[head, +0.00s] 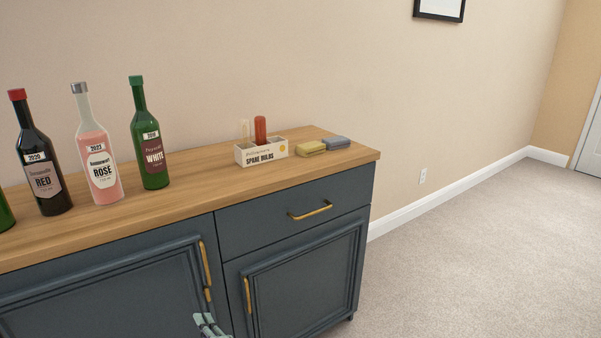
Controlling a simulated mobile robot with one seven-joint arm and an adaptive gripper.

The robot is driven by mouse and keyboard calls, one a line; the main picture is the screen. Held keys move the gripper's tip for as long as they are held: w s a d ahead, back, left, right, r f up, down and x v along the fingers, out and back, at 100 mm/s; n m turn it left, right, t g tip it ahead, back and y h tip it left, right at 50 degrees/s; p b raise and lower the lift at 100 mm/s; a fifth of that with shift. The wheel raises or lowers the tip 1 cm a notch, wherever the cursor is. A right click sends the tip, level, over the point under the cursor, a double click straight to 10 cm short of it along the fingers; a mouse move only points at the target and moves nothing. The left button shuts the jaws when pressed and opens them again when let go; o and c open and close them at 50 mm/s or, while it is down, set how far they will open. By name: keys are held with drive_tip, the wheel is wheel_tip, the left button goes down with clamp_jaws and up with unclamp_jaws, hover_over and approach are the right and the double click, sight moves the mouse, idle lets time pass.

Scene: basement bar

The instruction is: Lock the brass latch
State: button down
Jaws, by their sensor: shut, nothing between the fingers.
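The rest of the gripper is out of view.
The blue cabinet has a right door with a brass handle (248,295) and a drawer with a brass pull (311,210). Wine bottles (102,170), a bulb box (262,152) and sponges (323,146) stand on the wooden top (215,180). Carpet (470,250) at right is clear.

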drive_tip(key=shift+p+x, duration=0.55)
drive_tip(key=shift+x, duration=2.7)
drive_tip(key=shift+w+d+b, duration=0.4)
drive_tip(key=shift+d, duration=0.15)
